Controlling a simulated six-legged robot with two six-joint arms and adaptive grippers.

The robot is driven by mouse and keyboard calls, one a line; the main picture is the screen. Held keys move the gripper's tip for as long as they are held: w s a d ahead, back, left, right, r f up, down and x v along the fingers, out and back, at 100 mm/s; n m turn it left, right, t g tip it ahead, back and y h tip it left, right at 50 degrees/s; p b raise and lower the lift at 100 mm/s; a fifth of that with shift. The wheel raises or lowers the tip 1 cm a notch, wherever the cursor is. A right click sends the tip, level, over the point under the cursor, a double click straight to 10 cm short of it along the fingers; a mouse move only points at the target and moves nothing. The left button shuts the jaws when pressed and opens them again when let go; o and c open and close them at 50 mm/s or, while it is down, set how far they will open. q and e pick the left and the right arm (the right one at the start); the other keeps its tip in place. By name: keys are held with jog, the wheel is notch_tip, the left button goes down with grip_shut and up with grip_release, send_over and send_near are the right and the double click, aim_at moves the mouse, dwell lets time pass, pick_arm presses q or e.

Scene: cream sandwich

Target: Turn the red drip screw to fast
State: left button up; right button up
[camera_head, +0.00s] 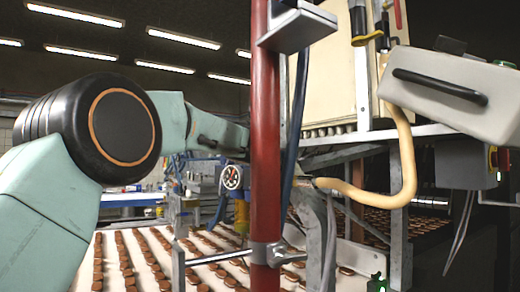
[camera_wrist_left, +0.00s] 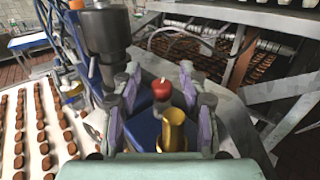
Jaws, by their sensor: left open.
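The red drip screw (camera_wrist_left: 162,90) is a small red knob in the middle of the left wrist view, above a blue part and close to a brass cylinder (camera_wrist_left: 174,130). My left gripper (camera_wrist_left: 160,77) is open, with one finger on each side of the red screw in the picture. A gap shows on both sides, so the fingers look apart from it. How deep the screw sits between them I cannot tell. No fast or slow mark is readable. In the head view my left arm comes in from the left and its gripper is not clearly seen near the red post.
The red post (camera_head: 265,130) stands upright in the head view. A cream hose (camera_head: 405,160) hangs to its right. A grey motor (camera_wrist_left: 105,35) stands close to my left finger. A white conveyor (camera_wrist_left: 12,130) with rows of brown biscuits lies at the left. Grey metal framing is at the right.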

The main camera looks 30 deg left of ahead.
pick_arm(q)
jog(key=shift+w+f, duration=0.2)
jog(key=shift+w, duration=0.1)
jog(key=shift+c, duration=0.7)
jog(key=shift+s+r, duration=0.2)
jog(key=shift+s, duration=0.1)
jog(key=c, duration=0.5)
grip_shut()
jog(key=shift+w+y, duration=0.1)
jog(key=shift+y, duration=0.2)
jog(key=shift+n, duration=0.3)
jog(key=shift+f, duration=0.2)
